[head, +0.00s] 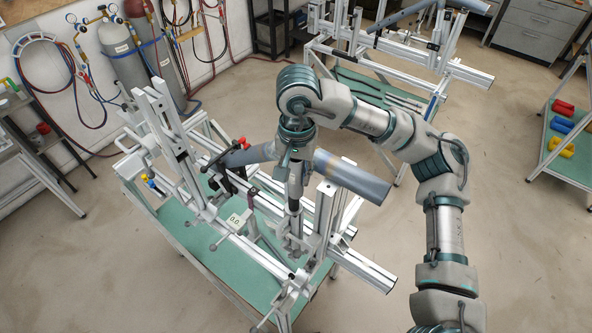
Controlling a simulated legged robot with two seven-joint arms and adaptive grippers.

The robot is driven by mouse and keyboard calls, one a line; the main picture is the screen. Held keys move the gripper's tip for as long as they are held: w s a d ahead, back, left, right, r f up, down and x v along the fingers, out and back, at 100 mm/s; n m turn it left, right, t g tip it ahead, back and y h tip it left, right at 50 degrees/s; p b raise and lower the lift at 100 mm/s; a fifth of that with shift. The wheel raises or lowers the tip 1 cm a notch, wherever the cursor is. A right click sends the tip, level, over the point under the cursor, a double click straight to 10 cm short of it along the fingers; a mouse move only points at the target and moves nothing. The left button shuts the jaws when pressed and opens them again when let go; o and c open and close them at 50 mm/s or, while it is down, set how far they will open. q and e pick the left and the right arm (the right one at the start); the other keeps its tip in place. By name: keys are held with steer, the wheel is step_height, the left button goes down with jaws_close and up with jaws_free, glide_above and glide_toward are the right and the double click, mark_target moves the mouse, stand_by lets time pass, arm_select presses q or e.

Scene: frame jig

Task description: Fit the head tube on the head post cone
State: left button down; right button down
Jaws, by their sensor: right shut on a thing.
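My right gripper (292,182) points down over the jig (248,250), in the middle of the head view. It is shut on what seems to be the head tube, mostly hidden by the fingers and wrist. A dark upright post (295,207), apparently the head post, stands just below the fingers. Its cone cannot be made out, nor whether the tube touches it. A blue-grey tube (352,179) sticks out to the right behind the gripper. Another tube piece (246,156) shows on the left. My left gripper is out of view.
Upright jig profiles (171,130) stand left of the gripper, and a short upright (326,212) stands close on its right. A second jig (400,50) is behind. Gas cylinders (125,55) stand at the wall.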

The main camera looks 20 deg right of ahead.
mark_target(292, 197)
steer(key=shift+a, duration=0.1)
steer(key=shift+a, duration=0.45)
steer(key=shift+d+f+b, duration=0.15)
steer(key=shift+f+b, duration=0.2)
steer(key=shift+f, duration=0.15)
steer(key=shift+f+b, duration=2)
steer(key=shift+f, duration=0.5)
steer(key=c, duration=0.7)
jaws_free()
steer(key=shift+r, duration=0.1)
